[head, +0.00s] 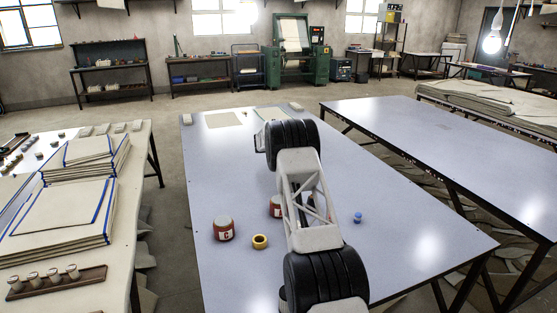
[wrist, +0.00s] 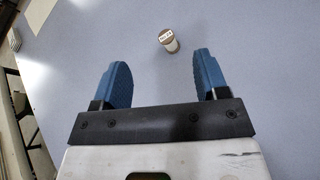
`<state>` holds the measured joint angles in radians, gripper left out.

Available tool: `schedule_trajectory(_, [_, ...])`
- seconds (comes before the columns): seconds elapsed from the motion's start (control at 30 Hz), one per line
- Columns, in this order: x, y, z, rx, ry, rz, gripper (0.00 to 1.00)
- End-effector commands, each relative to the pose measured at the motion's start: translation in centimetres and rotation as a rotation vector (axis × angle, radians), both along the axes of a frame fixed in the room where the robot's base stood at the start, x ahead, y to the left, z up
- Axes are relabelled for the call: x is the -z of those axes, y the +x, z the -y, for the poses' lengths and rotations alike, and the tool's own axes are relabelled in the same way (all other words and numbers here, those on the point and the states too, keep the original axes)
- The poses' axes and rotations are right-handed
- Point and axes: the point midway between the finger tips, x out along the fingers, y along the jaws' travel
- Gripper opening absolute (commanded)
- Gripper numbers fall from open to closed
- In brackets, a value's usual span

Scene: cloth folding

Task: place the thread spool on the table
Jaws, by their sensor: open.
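My gripper (wrist: 162,75) shows in the wrist view with its two blue fingers wide apart and nothing between them. A small cylinder (wrist: 168,41) with a tan top and a white label lies or stands beyond the fingertips, apart from them, on the grey-blue table (wrist: 100,35). I cannot tell whether it is the thread spool. In the head view my arm reaches over the same table (head: 225,165) and hides the fingers. A small blue object (head: 357,217) on the table, right of my arm, may be a spool; it is too small to tell.
A red-and-white can (head: 223,229), a yellow ring (head: 260,242) and a partly hidden can (head: 275,206) stand left of my arm. The left table holds cloth stacks (head: 75,210) and a rack of several small cylinders (head: 58,285). The right table (head: 430,140) is mostly clear.

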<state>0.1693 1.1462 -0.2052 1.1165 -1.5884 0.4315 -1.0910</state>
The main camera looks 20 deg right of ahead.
Motion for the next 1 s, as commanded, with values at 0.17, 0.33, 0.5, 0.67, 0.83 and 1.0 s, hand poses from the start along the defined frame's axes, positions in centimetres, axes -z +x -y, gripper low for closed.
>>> schedule_trajectory(0.17, [4.3,1.9,0.9,-0.057,-0.075,-0.037,0.67])
schedule_trajectory(0.33, [7.8,3.2,1.6,-0.109,-0.143,-0.069,0.67])
schedule_trajectory(0.5, [10.1,4.0,2.0,-0.142,-0.188,-0.091,0.67])
schedule_trajectory(0.67, [10.9,4.3,2.2,-0.156,-0.207,-0.098,0.67])
schedule_trajectory(0.83, [11.0,4.4,2.2,-0.157,-0.208,-0.1,0.67])
schedule_trajectory(1.0, [11.0,4.3,2.2,-0.157,-0.207,-0.1,0.67])
